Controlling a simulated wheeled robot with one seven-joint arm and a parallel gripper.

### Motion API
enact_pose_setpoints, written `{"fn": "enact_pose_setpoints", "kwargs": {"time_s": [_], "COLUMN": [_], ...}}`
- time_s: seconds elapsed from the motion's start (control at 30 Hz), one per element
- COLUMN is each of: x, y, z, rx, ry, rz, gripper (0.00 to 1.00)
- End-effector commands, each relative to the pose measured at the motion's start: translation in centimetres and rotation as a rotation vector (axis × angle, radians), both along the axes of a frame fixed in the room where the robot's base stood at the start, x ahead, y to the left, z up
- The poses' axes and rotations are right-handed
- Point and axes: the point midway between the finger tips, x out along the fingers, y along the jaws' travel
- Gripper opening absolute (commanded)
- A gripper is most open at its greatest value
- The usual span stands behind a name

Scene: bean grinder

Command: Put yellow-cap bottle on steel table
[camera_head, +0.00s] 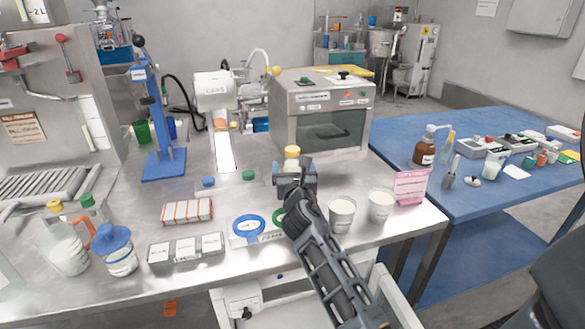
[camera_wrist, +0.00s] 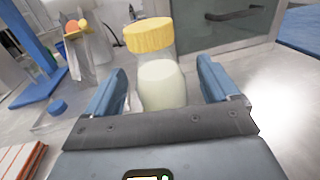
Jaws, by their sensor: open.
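The yellow-cap bottle (camera_wrist: 160,82) stands upright in the wrist view, with a ribbed yellow cap and pale white contents. In the head view its yellow cap (camera_head: 292,152) shows just beyond my gripper, which hides most of its body. My gripper (camera_wrist: 165,85) is open, with one blue finger on each side of the bottle and a visible gap on the right. It also shows in the head view (camera_head: 295,172). The bottle appears to stand on the steel table (camera_head: 400,228), though its base is hidden behind the gripper.
A grey box-shaped machine (camera_head: 320,112) stands right behind the bottle. Two white cups (camera_head: 342,214) and a pink card (camera_head: 411,187) are at the right front. Blue and green rings (camera_head: 249,227) lie left of my arm. A blue table (camera_head: 480,195) is at the right.

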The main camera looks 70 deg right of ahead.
Motion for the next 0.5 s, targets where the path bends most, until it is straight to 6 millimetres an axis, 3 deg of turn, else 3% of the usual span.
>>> {"fn": "enact_pose_setpoints", "kwargs": {"time_s": [0.5], "x": [-4.5], "y": [8.3], "z": [-0.2], "rx": [0.002], "ry": [0.001], "rz": [0.003], "gripper": [0.88]}}
